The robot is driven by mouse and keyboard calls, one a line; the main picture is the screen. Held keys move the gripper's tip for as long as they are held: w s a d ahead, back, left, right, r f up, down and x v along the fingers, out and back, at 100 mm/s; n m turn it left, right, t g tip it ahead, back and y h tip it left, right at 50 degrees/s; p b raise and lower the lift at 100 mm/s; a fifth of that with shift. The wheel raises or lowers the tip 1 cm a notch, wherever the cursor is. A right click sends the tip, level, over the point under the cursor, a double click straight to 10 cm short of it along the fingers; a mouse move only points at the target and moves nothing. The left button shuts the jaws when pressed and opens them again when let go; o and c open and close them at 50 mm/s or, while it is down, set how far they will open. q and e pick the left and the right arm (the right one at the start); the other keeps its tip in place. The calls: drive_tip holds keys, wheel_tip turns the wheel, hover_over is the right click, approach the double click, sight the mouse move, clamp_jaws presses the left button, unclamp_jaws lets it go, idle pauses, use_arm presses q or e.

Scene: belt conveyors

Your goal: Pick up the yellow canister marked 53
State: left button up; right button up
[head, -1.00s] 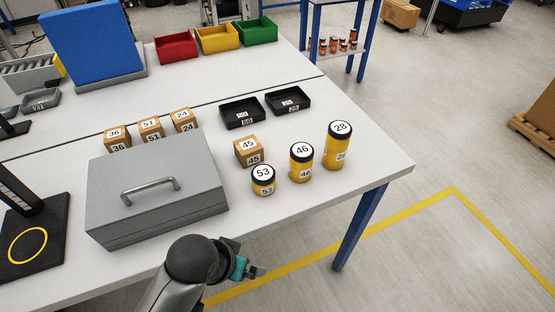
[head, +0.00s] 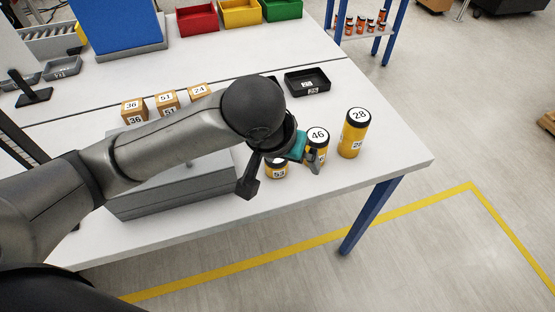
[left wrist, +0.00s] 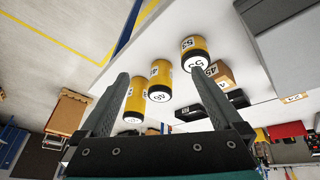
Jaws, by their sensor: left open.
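The short yellow canister marked 53 (head: 277,173) stands upright on the table, with a black lid. In the head view it is partly hidden by my left gripper (head: 281,178). It shows more fully in the left wrist view (left wrist: 194,48), close to the right finger's tip. My left gripper (left wrist: 160,76) is open and empty, its fingers pointing toward the canisters. The taller canister 46 (head: 317,145) is partly behind one finger in the head view. In the wrist view, canister 46 (left wrist: 159,80) appears between the fingers. My right gripper is not in view.
The tallest canister 28 (head: 354,133) stands right of 46. A grey metal case (head: 175,190) lies under my left arm in the picture. Box 45 (left wrist: 222,75) stands near canister 53. A black tray (head: 307,81) lies behind. The table's front right corner is clear.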

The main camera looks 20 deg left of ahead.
sight(276, 164)
use_arm(q)
drive_tip(key=w+a+r+n+y, duration=0.2)
drive_tip(key=a+r, duration=0.1)
drive_tip(key=a, duration=0.1)
drive_tip(key=x, duration=0.3)
drive_tip(key=b+x, duration=0.1)
drive_tip(key=x, duration=0.2)
drive_tip(key=b+x, duration=0.1)
drive_tip(key=x, duration=0.3)
drive_tip(key=shift+s+f, duration=0.2)
drive_tip(key=shift+s, duration=0.05)
drive_tip(key=shift+a+b+x, duration=0.1)
drive_tip(key=shift+b+x, duration=0.3)
drive_tip(key=shift+x, duration=0.9)
drive_tip(key=shift+a+b+x, duration=0.15)
drive_tip(key=shift+b+x, duration=0.2)
drive_tip(key=shift+x, duration=1)
drive_tip(key=shift+w+r, duration=0.1)
drive_tip(key=shift+w, duration=0.05)
drive_tip(key=c, duration=1.5)
drive_tip(key=shift+r, duration=0.1)
